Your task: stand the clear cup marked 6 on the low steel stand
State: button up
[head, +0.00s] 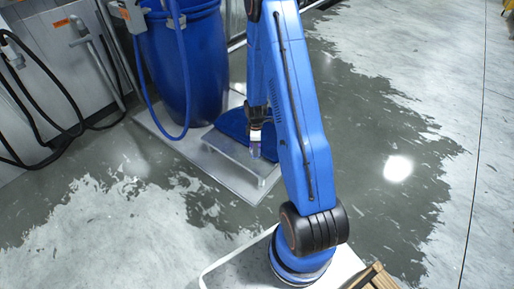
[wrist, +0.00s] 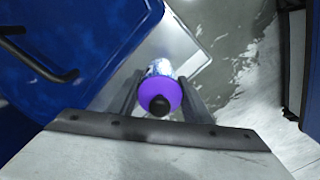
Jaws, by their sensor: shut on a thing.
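The cup hangs upright over or beside the stand's right end. I cannot tell whether they touch.
A blue drum (head: 182,75) stands behind the stand on a pale base plate (head: 165,146). A blue hose (head: 149,98) hangs before the drum. Steel cabinets with black hoses (head: 62,88) are at left. The wet floor (head: 350,110) at right is clear.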

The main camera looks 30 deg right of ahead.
jog(key=shift+f, duration=3.75)
jog(key=shift+f, duration=0.1)
jog(key=o, duration=1.2)
